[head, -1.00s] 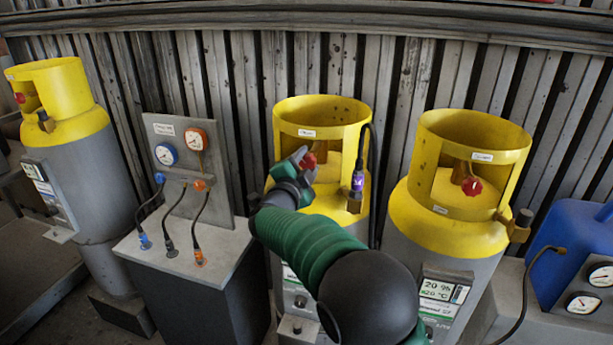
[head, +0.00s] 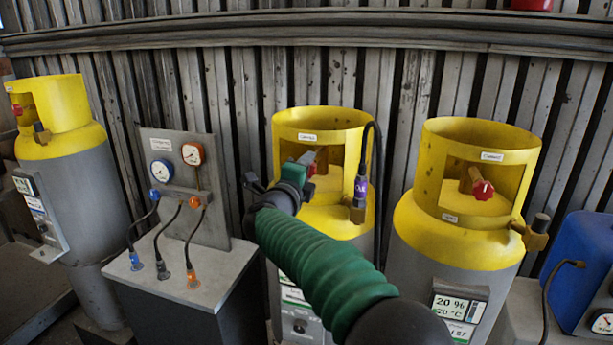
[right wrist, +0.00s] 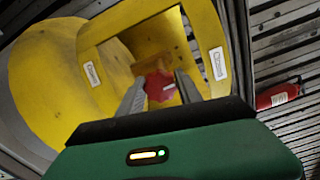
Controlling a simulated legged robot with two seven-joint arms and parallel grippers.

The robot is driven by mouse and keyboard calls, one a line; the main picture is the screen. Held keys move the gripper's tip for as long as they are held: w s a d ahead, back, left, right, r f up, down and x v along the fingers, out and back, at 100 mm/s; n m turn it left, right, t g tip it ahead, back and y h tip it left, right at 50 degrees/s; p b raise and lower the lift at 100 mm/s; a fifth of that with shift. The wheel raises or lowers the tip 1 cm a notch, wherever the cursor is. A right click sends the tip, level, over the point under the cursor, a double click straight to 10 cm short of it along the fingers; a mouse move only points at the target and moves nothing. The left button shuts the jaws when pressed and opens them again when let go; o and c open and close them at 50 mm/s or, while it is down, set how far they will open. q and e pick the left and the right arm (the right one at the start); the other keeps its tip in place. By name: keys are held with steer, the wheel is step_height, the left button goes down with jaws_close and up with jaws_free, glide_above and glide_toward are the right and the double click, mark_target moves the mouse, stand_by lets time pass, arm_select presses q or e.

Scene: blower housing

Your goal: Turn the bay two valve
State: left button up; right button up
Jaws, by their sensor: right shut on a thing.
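The middle gas cylinder (head: 320,120) has a yellow collar with an opening, and a red valve knob (right wrist: 159,86) sits inside it. In the head view the knob is mostly hidden by my gripper. My right gripper (head: 308,163) reaches into the opening. In the right wrist view its two grey fingers (right wrist: 160,90) are on either side of the knob and shut on it. The labels on the collar are too small to read, so I cannot tell the bay number. My left gripper is not in view.
A right cylinder (head: 450,228) with its own red knob (head: 481,187) stands close by. A left cylinder (head: 75,180) stands further off. A gauge panel (head: 185,175) with hoses stands on a grey cabinet (head: 185,278). A black hose (head: 375,150) runs beside the middle collar.

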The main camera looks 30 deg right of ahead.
stand_by(0.3)
steer(key=o, duration=1.4)
steer(key=shift+w+d+f, duration=0.1)
steer(key=shift+w+f, duration=0.05)
steer(key=shift+w, duration=0.05)
steer(key=shift+c, duration=0.2)
steer(key=shift+s, duration=0.1)
steer(key=shift+s, duration=0.15)
steer(key=b+v, duration=0.2)
steer(key=v, duration=1.4)
steer(key=shift+a, duration=0.35)
